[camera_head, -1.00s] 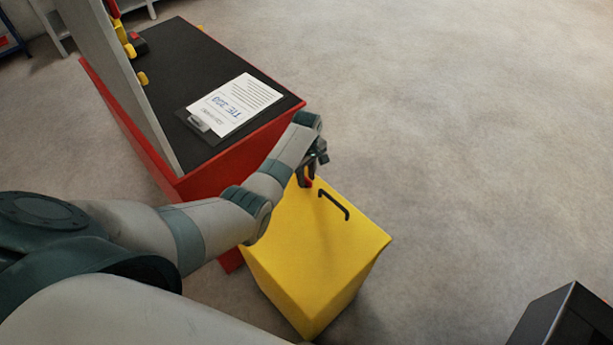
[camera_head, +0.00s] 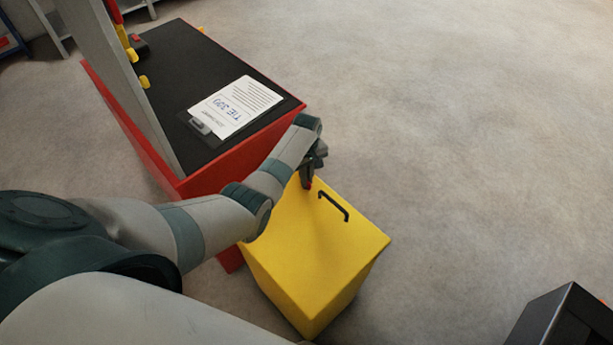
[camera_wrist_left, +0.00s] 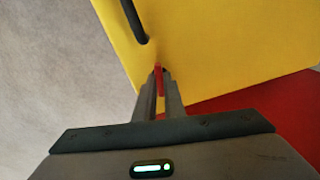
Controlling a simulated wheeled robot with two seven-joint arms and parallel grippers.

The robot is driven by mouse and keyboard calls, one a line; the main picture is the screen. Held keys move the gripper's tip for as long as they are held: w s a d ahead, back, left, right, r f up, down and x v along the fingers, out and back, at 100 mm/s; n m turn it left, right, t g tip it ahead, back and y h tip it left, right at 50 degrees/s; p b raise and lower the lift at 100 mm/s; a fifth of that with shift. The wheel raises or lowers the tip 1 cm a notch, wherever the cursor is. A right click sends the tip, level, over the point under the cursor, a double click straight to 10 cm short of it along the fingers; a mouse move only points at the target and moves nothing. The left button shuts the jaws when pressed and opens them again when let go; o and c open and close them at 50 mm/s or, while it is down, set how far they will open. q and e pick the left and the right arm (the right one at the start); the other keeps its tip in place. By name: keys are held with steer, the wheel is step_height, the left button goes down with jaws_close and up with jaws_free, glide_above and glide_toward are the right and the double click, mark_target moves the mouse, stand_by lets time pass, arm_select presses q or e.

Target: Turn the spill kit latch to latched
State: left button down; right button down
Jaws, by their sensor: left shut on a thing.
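The spill kit is a yellow box (camera_head: 310,250) with a black handle (camera_head: 333,206) on its top; its yellow face also fills the top of the left wrist view (camera_wrist_left: 220,45). My left gripper (camera_head: 307,184) is at the box's far upper edge, beside the red cabinet. In the left wrist view, the fingers (camera_wrist_left: 159,78) are shut on a small red latch (camera_wrist_left: 159,80) at the edge of the yellow face. Most of the latch is hidden between the fingers, so its setting cannot be read. My right gripper is out of view.
A red cabinet (camera_head: 235,156) with a black top stands right beside the box. A clipboard with paper (camera_head: 236,107) lies on it, and a grey upright panel (camera_head: 122,85) rises from it. A dark box (camera_head: 572,318) is at bottom right.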

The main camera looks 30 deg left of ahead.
arm_select(q)
steer(key=m+p, duration=0.1)
steer(key=m, duration=0.3)
steer(key=shift+p, duration=0.4)
steer(key=m+p, duration=0.1)
steer(key=m, duration=0.7)
steer(key=shift+m+p, duration=0.35)
steer(key=shift+m, duration=1.45)
steer(key=c, duration=1.8)
jaws_free()
steer(key=shift+c, duration=0.2)
steer(key=shift+r, duration=0.1)
